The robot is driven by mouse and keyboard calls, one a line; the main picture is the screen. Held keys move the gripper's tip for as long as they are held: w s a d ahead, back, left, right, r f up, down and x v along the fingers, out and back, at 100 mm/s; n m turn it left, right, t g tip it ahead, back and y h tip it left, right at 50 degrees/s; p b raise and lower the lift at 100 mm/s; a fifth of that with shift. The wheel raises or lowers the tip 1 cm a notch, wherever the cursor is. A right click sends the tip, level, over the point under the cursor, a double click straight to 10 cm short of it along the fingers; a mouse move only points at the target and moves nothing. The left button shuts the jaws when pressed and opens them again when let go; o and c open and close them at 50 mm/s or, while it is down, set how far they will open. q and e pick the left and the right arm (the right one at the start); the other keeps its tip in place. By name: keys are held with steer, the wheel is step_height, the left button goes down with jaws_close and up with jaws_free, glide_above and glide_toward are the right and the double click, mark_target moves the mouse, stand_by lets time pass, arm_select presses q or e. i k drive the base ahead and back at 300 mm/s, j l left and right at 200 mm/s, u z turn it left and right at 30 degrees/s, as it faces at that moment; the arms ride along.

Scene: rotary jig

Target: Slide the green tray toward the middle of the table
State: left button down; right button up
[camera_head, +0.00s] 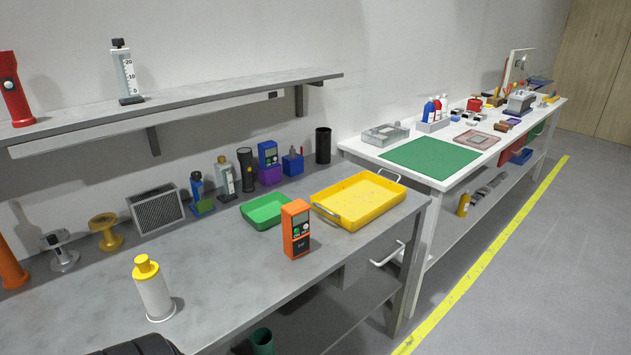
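The green tray (266,213) is a small, shallow, empty tray. It lies flat on the grey table (220,270), near the table's right part and toward the back. The larger yellow tray (345,217) with metal handles stands just to its right. An orange handheld meter (296,230) stands upright in front of the green tray's right end and is close to it in the picture.
A white bottle with a yellow cap (153,290) stands at the front left. The table between the bottle and the green tray is clear. A shelf (190,101) overhangs the back.

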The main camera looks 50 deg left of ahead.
mark_target(263, 212)
steer(key=i+u, duration=0.4)
steer(key=i+l+u, duration=0.25)
steer(key=i+u, duration=0.15)
steer(key=i+l+u, duration=0.25)
steer(key=u, duration=0.15)
steer(key=i+l+u, duration=0.4)
